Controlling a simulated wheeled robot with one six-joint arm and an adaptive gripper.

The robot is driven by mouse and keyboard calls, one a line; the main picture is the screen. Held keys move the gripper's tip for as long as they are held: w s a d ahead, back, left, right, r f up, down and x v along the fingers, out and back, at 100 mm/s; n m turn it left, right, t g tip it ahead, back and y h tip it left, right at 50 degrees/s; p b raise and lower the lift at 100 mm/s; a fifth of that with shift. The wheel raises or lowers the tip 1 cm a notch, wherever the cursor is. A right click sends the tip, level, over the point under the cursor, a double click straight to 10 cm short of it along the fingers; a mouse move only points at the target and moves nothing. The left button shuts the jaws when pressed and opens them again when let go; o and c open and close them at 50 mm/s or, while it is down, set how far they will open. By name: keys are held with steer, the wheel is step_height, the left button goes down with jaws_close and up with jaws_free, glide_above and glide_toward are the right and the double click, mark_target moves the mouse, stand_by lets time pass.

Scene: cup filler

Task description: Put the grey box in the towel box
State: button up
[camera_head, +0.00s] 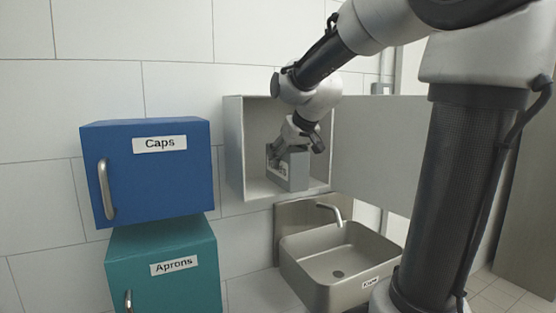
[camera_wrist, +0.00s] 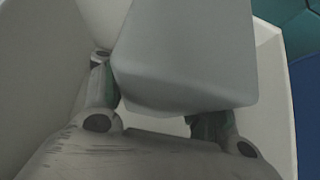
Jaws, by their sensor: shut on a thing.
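The grey box (camera_head: 294,169) is in my gripper (camera_head: 280,158), at the open front of a white wall box (camera_head: 235,150) with its door swung out to the right. No label shows on this white box, so I cannot tell by name whether it is the towel box. In the wrist view the grey box (camera_wrist: 185,60) fills the middle, between the two fingers of my gripper (camera_wrist: 155,105). The grey box appears to be inside the white box's opening, above its floor or close to it; whether it touches the floor is not clear.
The open door (camera_head: 380,150) stands to the right of the white box. A blue Caps box (camera_head: 180,185) and a teal Aprons box (camera_head: 185,290) are to the left, both closed. A metal sink (camera_head: 310,275) with a tap (camera_head: 330,212) lies below.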

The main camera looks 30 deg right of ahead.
steer(key=shift+w, duration=1.25)
steer(key=w, duration=0.1)
steer(key=w+f, duration=0.1)
steer(key=w, duration=0.1)
steer(key=shift+s+f, duration=0.1)
steer(key=shift+f, duration=0.15)
steer(key=o, duration=1.4)
steer(key=shift+c, duration=0.2)
